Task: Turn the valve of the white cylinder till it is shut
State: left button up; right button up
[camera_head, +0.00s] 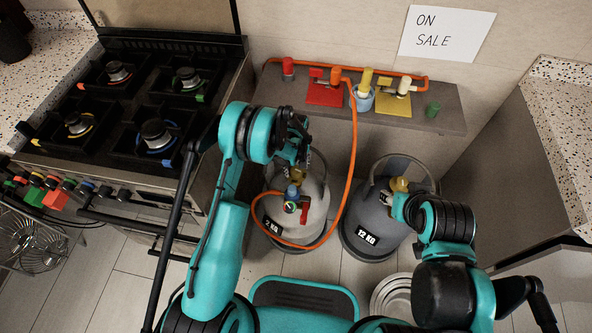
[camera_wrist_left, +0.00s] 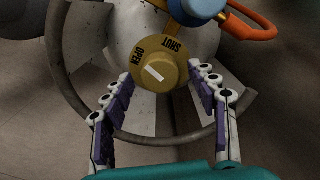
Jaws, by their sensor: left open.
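The white cylinder (camera_head: 312,207) stands on the floor below the shelf, with an orange hose at its top. In the left wrist view its brass valve knob (camera_wrist_left: 157,70) carries the words OPEN and SHUT and a white mark. The mark slants, its upper left end toward OPEN. My left gripper (camera_head: 302,158) is over the cylinder's top. In the left wrist view its open fingers (camera_wrist_left: 161,78) stand on both sides of the knob; I cannot tell whether they touch it. My right arm reaches in front of the grey cylinder; its gripper fingers are not visible.
A grey cylinder (camera_head: 368,228) marked 12 KG stands close on the right. The orange hose (camera_head: 352,150) hangs from the shelf (camera_head: 440,116) and loops around the white cylinder's front. A black stove (camera_head: 140,105) is at left. Metal bowls (camera_head: 390,297) sit on the floor.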

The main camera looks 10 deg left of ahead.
pick_arm(q)
jog(key=shift+f, duration=0.25)
jog(key=shift+c, duration=0.3)
jog(key=c, duration=1.1)
jog(key=m, duration=0.7)
jog(key=shift+m, duration=0.3)
jog(key=m, duration=0.6)
jog(key=shift+m, duration=0.3)
